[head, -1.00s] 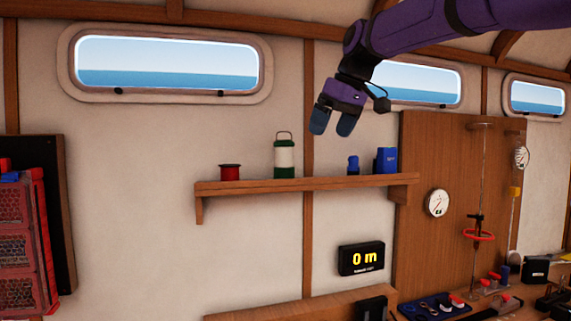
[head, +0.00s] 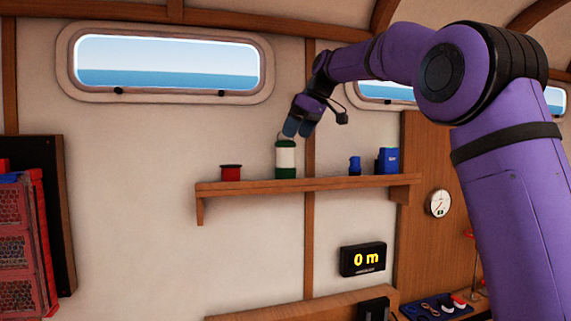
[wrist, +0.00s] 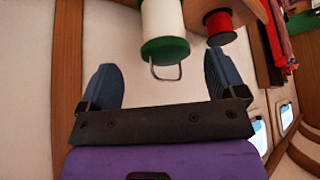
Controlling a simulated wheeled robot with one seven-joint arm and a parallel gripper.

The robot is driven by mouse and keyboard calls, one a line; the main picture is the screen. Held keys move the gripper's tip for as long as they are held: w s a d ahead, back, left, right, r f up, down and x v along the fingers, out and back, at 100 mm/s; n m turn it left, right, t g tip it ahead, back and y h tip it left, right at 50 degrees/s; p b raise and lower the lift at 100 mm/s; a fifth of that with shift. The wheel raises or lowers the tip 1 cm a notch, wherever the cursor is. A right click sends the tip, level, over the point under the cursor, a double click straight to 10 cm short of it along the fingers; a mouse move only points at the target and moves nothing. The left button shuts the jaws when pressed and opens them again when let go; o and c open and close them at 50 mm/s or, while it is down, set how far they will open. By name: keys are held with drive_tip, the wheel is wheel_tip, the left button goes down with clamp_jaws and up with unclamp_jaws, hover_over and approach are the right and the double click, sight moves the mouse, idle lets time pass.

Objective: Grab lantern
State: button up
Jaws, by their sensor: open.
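The lantern (head: 286,160) is a white cylinder with green top and bottom bands, upright on the wooden wall shelf (head: 330,184). In the wrist view the lantern (wrist: 164,28) shows its green cap and thin wire handle pointing toward my gripper. My gripper (head: 297,128) is just above the lantern's top in the head view, angled down toward it. In the wrist view my gripper (wrist: 162,82) is open, with one blue finger on each side of the wire handle. The handle appears between the fingers, and no contact shows. In the head view my fingers partly hide the handle.
A red spool (head: 231,173) stands left of the lantern on the shelf. A small blue item (head: 354,165) and a larger blue box (head: 387,161) stand to the right. A wall display (head: 362,259) hangs below. The shelf between the lantern and small blue item is clear.

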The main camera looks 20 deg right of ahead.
sight(288, 145)
drive_tip(key=shift+a+x, duration=0.1)
drive_tip(key=shift+x, duration=1.3)
drive_tip(key=shift+a+x, duration=0.15)
drive_tip(key=shift+x, duration=1.2)
drive_tip(key=shift+s, duration=0.1)
drive_tip(key=c, duration=1.1)
drive_tip(key=shift+r, duration=0.25)
